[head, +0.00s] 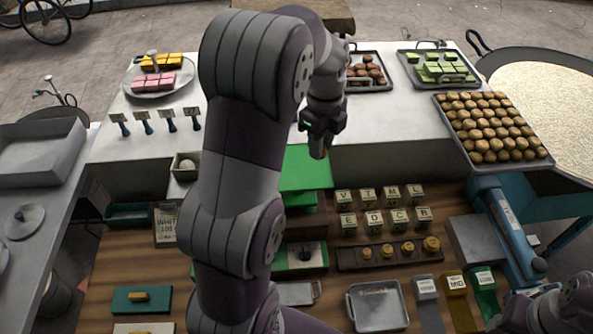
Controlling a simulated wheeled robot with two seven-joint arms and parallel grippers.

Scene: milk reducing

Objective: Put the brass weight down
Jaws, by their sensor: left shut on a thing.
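My left gripper (319,148) points down above the green board (303,170) at the front edge of the white counter. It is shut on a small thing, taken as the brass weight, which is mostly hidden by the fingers. Several brass weights (431,244) stand in a row in a dark wooden holder (346,262) on the lower wooden bench. My right arm shows at the bottom right corner; its fingers cannot be made out.
Lettered blocks (370,197) stand behind the weight holder. A metal tray (378,307) and labelled MID and LONG pieces (456,285) lie nearer. A tray of round brown sweets (493,127) and a pan of milk (545,92) are at right. My left arm hides the middle left.

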